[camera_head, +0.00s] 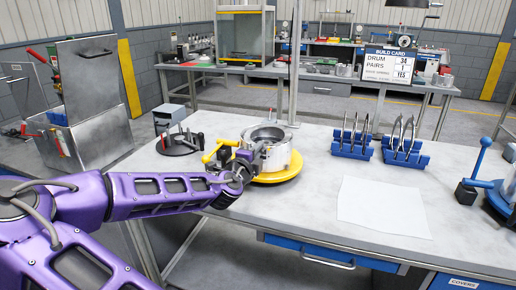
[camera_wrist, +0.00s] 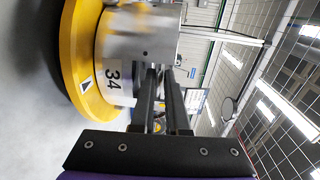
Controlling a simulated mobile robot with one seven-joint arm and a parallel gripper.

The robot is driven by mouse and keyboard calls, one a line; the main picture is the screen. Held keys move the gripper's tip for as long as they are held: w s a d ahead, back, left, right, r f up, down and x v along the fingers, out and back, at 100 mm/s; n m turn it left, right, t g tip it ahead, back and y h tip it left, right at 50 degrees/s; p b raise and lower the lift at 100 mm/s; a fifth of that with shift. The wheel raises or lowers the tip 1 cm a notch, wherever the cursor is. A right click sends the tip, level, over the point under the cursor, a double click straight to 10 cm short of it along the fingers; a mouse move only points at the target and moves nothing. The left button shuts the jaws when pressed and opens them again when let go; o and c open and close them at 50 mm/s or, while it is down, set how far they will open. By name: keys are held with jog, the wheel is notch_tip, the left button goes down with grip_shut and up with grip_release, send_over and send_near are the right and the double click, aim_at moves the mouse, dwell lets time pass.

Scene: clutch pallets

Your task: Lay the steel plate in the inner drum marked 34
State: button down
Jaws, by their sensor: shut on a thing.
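The silver drum (camera_head: 277,158) stands on a round yellow base (camera_head: 284,174) on the grey bench, open at the top. In the wrist view the drum wall (camera_wrist: 150,35) carries a label reading 34. My gripper (camera_head: 250,158) is at the left side of the drum, close to its rim. In the wrist view its two dark fingers (camera_wrist: 160,75) are nearly together, reaching to the drum. They are shut on a thin thing, taken as the steel plate, which is mostly hidden by the fingers and drum. The drum's inside is largely hidden.
Two blue racks (camera_head: 352,151) (camera_head: 404,155) hold upright curved pieces right of the drum. A white sheet (camera_head: 384,206) lies at front right. A dark stand (camera_head: 180,145) is at left, and a blue-handled tool (camera_head: 473,178) at right.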

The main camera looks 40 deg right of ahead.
jog(key=shift+f, duration=0.45)
jog(key=c, duration=1)
grip_release()
jog(key=f+p+v, duration=0.1)
jog(key=v, duration=0.5)
jog(key=r+p, duration=0.2)
jog(key=r, duration=0.1)
jog(key=a+r+p, duration=0.1)
jog(key=r+p, duration=0.2)
jog(key=s+r+p, duration=0.1)
jog(key=r+p, duration=0.2)
jog(key=r, duration=0.1)
jog(key=shift+a+r, duration=0.1)
jog(key=shift+a, duration=0.3)
jog(key=shift+w, duration=0.1)
